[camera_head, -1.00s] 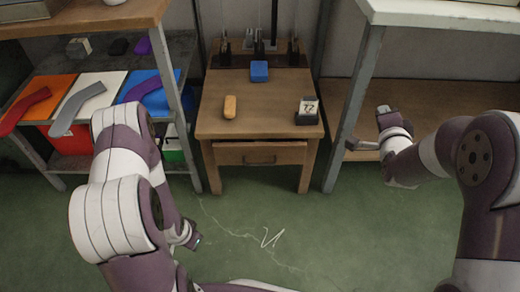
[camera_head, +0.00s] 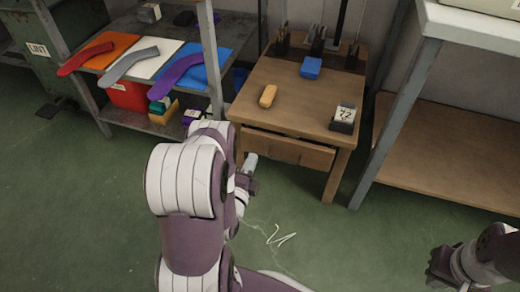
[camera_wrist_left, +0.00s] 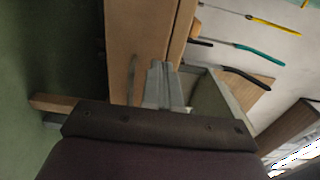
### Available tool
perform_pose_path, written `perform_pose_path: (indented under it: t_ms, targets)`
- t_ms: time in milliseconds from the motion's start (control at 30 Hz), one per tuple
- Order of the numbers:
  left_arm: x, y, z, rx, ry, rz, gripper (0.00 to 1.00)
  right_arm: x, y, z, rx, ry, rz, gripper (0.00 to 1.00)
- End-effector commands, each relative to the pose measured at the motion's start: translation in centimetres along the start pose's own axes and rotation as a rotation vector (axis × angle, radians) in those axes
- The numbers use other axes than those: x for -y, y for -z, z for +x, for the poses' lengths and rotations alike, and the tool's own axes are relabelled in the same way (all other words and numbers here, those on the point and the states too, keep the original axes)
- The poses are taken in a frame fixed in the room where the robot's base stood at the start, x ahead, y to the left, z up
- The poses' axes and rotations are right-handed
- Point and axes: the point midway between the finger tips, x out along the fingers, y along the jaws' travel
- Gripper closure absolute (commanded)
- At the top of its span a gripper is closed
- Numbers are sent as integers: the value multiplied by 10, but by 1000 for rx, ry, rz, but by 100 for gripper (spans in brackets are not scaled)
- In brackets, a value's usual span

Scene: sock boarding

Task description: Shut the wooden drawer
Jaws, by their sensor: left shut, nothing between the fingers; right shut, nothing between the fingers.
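The wooden drawer (camera_head: 290,149) is in the front of the small wooden desk (camera_head: 285,105), with a dark gap above its front in the head view. How far it stands out is hard to tell. My left gripper (camera_head: 251,163) is shut and empty, near the left end of the drawer front. In the left wrist view the shut fingers (camera_wrist_left: 164,86) are seen over a wooden panel (camera_wrist_left: 138,45); contact cannot be told. My right gripper (camera_head: 438,268) is shut and empty, low at the far right, away from the desk.
A metal shelf (camera_head: 212,62) stands left and a shelf unit (camera_head: 385,125) right.

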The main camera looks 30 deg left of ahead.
Motion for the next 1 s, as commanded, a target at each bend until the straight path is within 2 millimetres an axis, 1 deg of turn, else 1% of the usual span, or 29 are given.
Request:
perform_pose_path:
  t_ms: [33,100,200,300,400,500,833,867,1000]
  targets:
    - [-4,1,11,-3,5,1,100,0,-1,10,0,0,0,100]
    - [-5,0,26,-2,4,0,100,0,-2,17,0,0,1,100]
    - [-5,0,44,-1,4,0,100,0,-3,27,-1,0,1,100]
    - [-4,0,57,-1,1,-1,100,0,-4,34,-1,0,1,100]
    - [-2,0,65,0,1,-1,100,0,-4,37,-1,0,1,100]
    - [-1,0,69,1,0,-1,100,0,-4,38,-1,0,1,100]
    - [0,0,71,0,-1,-2,100,0,-4,38,-1,0,2,100]
    - [-1,0,74,0,0,-1,100,0,-4,38,-1,0,2,100]
    - [-2,0,97,-2,1,-1,100,0,-5,44,-1,0,2,100]
